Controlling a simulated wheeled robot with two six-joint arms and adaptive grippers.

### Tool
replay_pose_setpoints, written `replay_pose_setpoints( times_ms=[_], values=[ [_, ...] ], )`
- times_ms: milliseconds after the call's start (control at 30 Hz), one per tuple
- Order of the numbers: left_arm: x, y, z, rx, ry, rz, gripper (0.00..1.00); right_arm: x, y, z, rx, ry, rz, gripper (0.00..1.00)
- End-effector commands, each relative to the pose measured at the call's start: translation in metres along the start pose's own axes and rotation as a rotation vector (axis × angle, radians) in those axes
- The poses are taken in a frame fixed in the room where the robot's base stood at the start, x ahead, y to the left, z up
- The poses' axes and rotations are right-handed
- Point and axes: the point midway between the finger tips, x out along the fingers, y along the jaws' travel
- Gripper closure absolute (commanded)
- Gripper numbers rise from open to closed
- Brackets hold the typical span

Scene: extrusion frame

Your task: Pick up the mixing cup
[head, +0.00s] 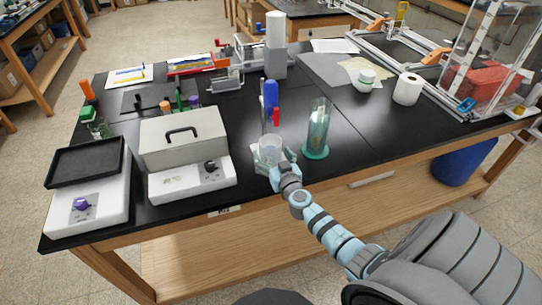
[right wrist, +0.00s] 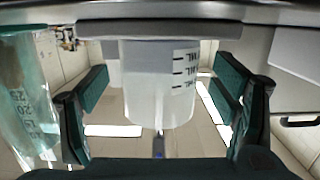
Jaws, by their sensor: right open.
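The mixing cup (head: 270,145) is a translucent whitish cup near the front edge of the black bench. In the right wrist view the cup (right wrist: 158,85) shows large in the middle, with black graduation marks on its side. My right gripper (head: 272,158) is at the cup. In the right wrist view its dark green fingers (right wrist: 160,105) stand open on either side of the cup, with a visible gap on each side. My left gripper is not in view.
A green-tinted glass cylinder (head: 318,128) stands close right of the cup; it also shows in the right wrist view (right wrist: 25,100). A blue-capped item (head: 271,94) stands behind. A white device with a grey lid (head: 183,138) is at left. Bench (head: 350,130) right of the cylinder is clear.

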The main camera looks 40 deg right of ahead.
Motion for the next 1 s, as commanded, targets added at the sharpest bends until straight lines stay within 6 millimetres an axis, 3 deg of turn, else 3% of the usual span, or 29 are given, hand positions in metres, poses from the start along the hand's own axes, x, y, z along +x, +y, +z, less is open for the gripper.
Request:
replay_pose_setpoints(
  times_ms=[33,267,533,567,1000],
  values=[
    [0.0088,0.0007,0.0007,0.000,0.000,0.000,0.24,0.0075,0.0003,0.0048,0.000,0.001,0.001,0.20],
    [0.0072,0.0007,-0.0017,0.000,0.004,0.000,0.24,0.0116,0.0002,0.0013,-0.001,-0.001,0.000,0.20],
    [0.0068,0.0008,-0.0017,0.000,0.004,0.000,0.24,0.0112,0.0002,0.0012,-0.001,-0.001,0.000,0.61],
    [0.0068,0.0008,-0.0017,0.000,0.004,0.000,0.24,0.0111,0.0002,0.0012,-0.001,-0.001,0.000,0.63],
    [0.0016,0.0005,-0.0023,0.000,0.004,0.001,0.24,0.0102,0.0002,-0.0035,-0.001,-0.001,0.000,0.63]
  ],
)
